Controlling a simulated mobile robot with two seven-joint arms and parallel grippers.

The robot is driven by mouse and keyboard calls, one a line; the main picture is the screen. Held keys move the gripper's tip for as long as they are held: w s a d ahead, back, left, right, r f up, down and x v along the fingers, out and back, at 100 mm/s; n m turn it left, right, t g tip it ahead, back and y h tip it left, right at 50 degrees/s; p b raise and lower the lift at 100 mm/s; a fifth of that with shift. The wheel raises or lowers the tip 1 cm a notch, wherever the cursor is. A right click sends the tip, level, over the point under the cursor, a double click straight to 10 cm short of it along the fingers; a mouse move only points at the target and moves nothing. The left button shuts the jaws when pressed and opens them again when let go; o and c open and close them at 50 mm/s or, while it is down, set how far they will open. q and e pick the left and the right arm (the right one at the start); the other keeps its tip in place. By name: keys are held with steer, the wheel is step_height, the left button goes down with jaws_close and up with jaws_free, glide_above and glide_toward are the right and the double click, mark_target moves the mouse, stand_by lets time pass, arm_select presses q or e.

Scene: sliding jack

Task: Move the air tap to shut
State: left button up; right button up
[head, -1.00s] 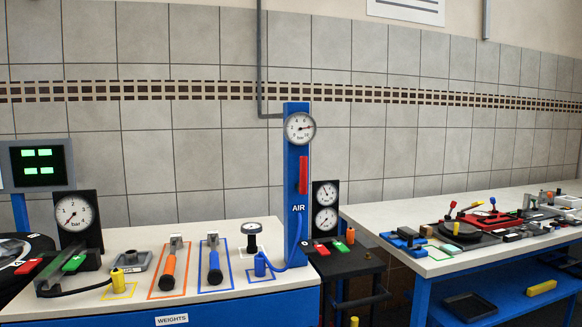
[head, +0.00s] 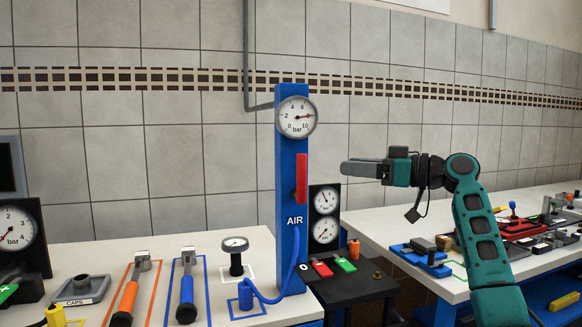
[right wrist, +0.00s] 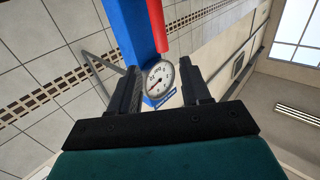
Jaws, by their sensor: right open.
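The air tap is a red lever (head: 302,178) on the right side of the blue AIR post (head: 290,255), standing upright along it. The round bar gauge (head: 296,117) sits at the top of the post, its needle pointing right. My right gripper (head: 346,168) is to the right of the red lever at about its height, fingers toward the post, apart from it and empty. In the right wrist view its two fingers (right wrist: 162,78) are spread, with the gauge (right wrist: 159,80) showing between them and the red lever (right wrist: 157,26) beyond. My left gripper is out of view.
A black panel with two gauges (head: 325,214) stands right of the post, with red and green buttons below it. Orange and blue tools lie left. A cluttered second bench (head: 440,285) stands right.

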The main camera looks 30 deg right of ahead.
mark_target(306, 162)
steer(key=p+x, duration=0.2)
steer(key=x, duration=0.9)
steer(key=shift+w+a+r, duration=0.1)
steer(key=shift+a+r, duration=0.05)
steer(key=shift+a, duration=0.15)
steer(key=shift+w+a, duration=0.3)
steer(key=shift+w, duration=0.25)
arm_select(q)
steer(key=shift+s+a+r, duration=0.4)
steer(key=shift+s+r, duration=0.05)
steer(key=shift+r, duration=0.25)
arm_select(e)
steer(key=shift+c, duration=0.3)
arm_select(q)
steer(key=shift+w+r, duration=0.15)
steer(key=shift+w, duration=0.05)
arm_select(e)
jaws_close()
